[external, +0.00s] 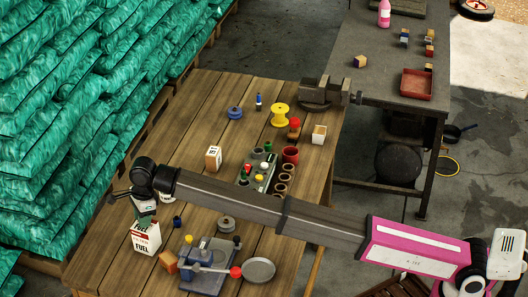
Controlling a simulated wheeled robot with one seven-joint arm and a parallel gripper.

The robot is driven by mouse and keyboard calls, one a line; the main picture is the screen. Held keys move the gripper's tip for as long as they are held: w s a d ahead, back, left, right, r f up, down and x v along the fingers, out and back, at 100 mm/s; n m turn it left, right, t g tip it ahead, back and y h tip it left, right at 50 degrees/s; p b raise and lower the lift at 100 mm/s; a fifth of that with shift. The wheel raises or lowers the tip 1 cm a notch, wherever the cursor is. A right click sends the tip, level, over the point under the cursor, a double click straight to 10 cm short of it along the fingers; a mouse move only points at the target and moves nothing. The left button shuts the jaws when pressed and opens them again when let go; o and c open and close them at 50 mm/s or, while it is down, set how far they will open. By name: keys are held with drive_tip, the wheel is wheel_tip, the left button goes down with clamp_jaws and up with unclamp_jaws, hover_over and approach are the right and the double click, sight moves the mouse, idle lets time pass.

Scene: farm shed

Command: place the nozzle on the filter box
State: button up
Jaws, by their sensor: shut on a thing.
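My gripper (146,214) is at the left of the wooden table, pointing down, at the end of my arm. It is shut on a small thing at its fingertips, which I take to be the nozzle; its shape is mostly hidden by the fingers. A white box with red markings and the word FUEL (147,241), which looks like the filter box, stands upright on the table directly below my gripper. The fingertips are at or just above its top; I cannot tell whether the held thing touches it.
A grey machine plate (207,266) and a round dish (259,270) lie to the right of the box. A small white-and-tan box (213,158), a yellow spool (280,115) and a vise (325,94) stand farther back. Green sacks (60,120) are stacked along the left.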

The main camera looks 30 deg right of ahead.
drive_tip(key=shift+f, duration=0.15)
drive_tip(key=o, duration=0.9)
drive_tip(key=shift+r, duration=0.2)
drive_tip(key=r, duration=0.4)
drive_tip(key=d+r, duration=0.1)
drive_tip(key=r, duration=0.7)
drive_tip(key=shift+d, duration=0.4)
